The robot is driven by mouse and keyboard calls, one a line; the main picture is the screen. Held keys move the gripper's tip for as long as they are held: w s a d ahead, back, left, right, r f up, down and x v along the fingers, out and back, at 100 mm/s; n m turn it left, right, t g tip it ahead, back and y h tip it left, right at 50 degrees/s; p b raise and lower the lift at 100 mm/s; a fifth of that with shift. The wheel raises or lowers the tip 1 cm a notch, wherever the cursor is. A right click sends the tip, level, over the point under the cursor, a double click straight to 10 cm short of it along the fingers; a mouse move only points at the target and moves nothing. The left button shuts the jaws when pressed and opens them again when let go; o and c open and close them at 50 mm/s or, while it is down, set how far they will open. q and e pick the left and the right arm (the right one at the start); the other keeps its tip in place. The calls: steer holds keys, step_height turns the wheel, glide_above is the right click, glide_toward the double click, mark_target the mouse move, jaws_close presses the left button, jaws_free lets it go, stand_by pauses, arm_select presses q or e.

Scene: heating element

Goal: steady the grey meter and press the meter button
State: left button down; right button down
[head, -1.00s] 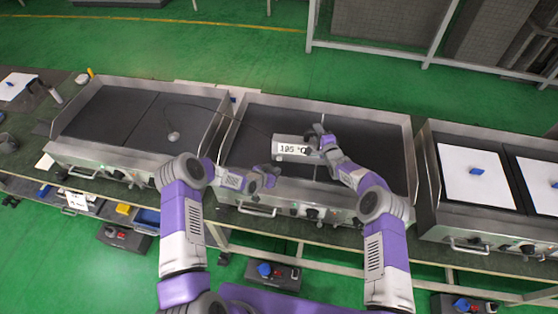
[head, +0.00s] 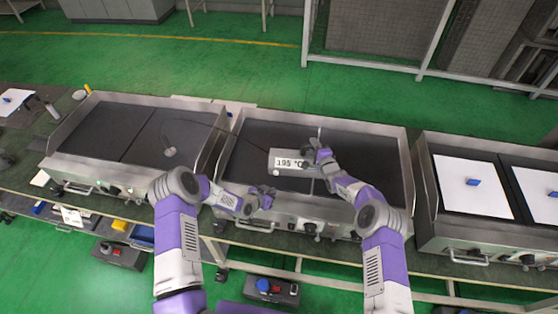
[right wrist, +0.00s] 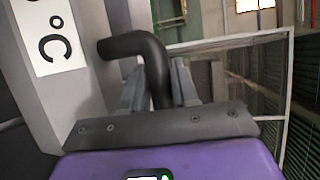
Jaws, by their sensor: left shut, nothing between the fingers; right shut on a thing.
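The grey meter (head: 283,166) is held above the middle griddle, its display reading 195 °C. A pale round button (head: 276,173) shows at the lower left of its face. My right gripper (head: 316,158) is shut on the meter's black handle at its right end. The right wrist view shows the fingers on the dark curved handle (right wrist: 155,70) beside the meter's grey body (right wrist: 90,70). My left gripper (head: 264,197) is shut and empty, below and left of the meter, apart from it, near the griddle's front edge.
The middle griddle (head: 370,160) has raised metal side walls and front knobs. A probe (head: 169,151) with a cable lies on the left griddle (head: 110,125). The right griddle carries white sheets (head: 474,185) with blue pieces (head: 472,182).

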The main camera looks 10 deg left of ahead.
steer(key=c, duration=0.8)
jaws_free()
steer(key=shift+s, duration=0.1)
